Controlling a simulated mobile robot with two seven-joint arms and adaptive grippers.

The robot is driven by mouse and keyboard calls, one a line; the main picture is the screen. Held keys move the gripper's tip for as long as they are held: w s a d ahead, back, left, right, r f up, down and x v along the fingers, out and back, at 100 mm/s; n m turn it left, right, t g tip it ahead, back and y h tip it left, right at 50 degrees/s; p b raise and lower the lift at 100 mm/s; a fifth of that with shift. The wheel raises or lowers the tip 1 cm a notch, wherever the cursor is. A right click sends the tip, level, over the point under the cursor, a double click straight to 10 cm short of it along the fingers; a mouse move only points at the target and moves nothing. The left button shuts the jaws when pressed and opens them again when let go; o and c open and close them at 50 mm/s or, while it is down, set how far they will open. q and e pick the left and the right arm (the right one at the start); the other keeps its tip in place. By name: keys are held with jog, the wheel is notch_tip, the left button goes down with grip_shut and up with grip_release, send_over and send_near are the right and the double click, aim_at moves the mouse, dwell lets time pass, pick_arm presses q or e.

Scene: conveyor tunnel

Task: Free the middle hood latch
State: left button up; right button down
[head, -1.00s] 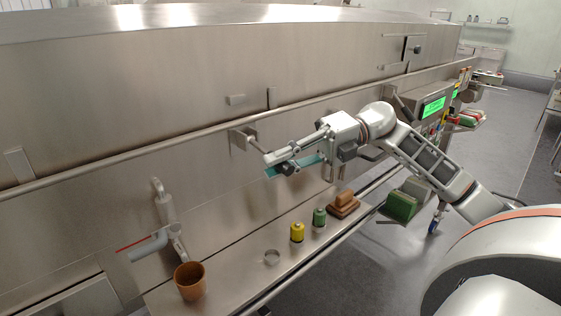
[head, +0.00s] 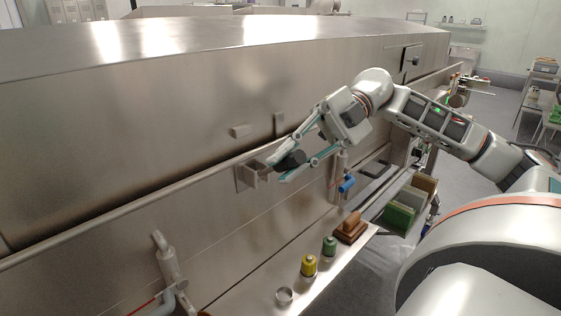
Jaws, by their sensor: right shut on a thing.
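The middle hood latch (head: 250,178) is a metal bracket on the steel tunnel wall, just below the long rail. My right gripper (head: 287,167) is at its right, with teal-edged fingers closed around a dark rounded grip (head: 290,160). This grip looks like the end of the latch's handle, but the fingers hide most of the link to the bracket. A latch with a blue handle (head: 347,184) is right of the gripper. My left gripper is out of view.
A steel shelf below carries a ring (head: 284,295), a yellow canister (head: 309,265), a green canister (head: 329,246) and a brown block (head: 350,228). The long rail (head: 130,208) crosses the wall. Floor is open at right.

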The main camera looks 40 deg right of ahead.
jog(key=shift+w+r+m, duration=0.2)
jog(key=shift+r+m, duration=0.05)
jog(key=shift+m, duration=0.05)
dwell(0.4)
jog(key=c, duration=1.9)
grip_release()
jog(key=v, duration=1.2)
